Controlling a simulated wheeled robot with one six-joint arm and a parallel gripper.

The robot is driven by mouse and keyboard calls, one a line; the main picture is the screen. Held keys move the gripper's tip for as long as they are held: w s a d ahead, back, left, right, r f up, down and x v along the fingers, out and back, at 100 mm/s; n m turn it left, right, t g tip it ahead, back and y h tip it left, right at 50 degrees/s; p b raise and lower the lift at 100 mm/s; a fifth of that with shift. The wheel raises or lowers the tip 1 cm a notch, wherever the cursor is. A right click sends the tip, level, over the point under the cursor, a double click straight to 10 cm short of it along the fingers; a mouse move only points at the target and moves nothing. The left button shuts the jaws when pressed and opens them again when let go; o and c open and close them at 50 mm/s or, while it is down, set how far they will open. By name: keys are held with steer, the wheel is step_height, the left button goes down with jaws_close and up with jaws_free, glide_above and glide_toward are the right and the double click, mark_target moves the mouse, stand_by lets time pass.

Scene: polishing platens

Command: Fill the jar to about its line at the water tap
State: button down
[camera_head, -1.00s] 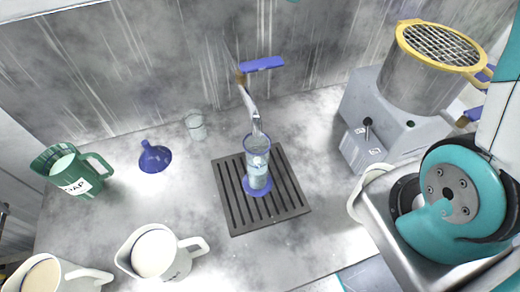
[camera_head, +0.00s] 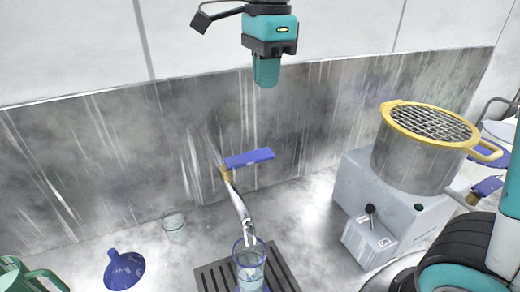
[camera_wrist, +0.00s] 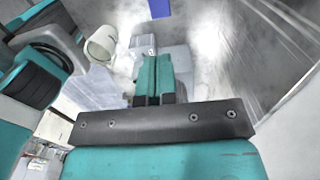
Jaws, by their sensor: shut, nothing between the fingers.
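The jar (camera_head: 250,266), tall and clear with a blue rim, stands upright on the drain grate (camera_head: 212,279) under the spout of the water tap (camera_head: 238,205). Its lower part is cut off in the head view, and I cannot make out its line or its water level. The tap's blue lever (camera_head: 249,158) sticks out to the right above the spout. My gripper (camera_head: 266,84) is shut and empty, pointing down, above the lever in the picture and apart from it. Its closed teal fingers show in the wrist view (camera_wrist: 153,88), with a blue piece, likely the lever, at the top edge.
A blue funnel (camera_head: 124,270) and a small clear glass (camera_head: 174,226) stand left of the tap. A green jug (camera_head: 22,278) is at the lower left. A grey machine (camera_head: 370,235) with a yellow-rimmed pot (camera_head: 410,155) stands at the right. A splash wall runs behind.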

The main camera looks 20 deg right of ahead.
steer(key=shift+s+a+r, duration=0.1)
steer(key=shift+s+r, duration=0.05)
steer(key=shift+s, duration=0.05)
steer(key=shift+a, duration=0.15)
steer(key=p, duration=0.4)
glide_toward(263, 154)
step_height(263, 154, down, 8)
steer(key=shift+r, duration=0.2)
